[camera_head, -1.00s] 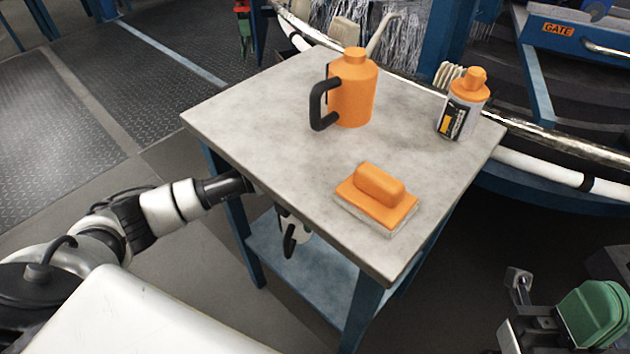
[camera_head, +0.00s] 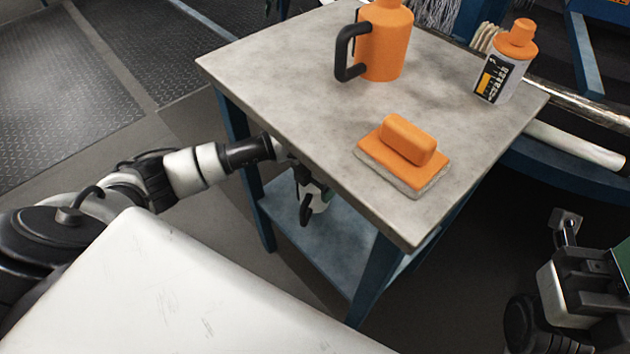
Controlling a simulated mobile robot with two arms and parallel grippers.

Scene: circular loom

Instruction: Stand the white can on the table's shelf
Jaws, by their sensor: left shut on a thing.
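The table has a grey top (camera_head: 300,75) and a blue lower shelf (camera_head: 310,238). My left gripper (camera_head: 308,184) reaches in from the left, just below the top's near-left edge, and is shut on the white can (camera_head: 321,203). Only a small white part and a black handle-like part of the can show; the tabletop and gripper hide the rest. The can is over the shelf in the picture; I cannot tell whether it touches it. My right gripper (camera_head: 568,238) is at the lower right, away from the table; its jaw opening is unclear.
On the tabletop are an orange can with a black handle (camera_head: 385,45), an orange-capped bottle (camera_head: 505,65) and an orange-backed block (camera_head: 405,150). A blue table leg (camera_head: 374,283) stands at the near corner. The visible shelf surface is bare around the white can.

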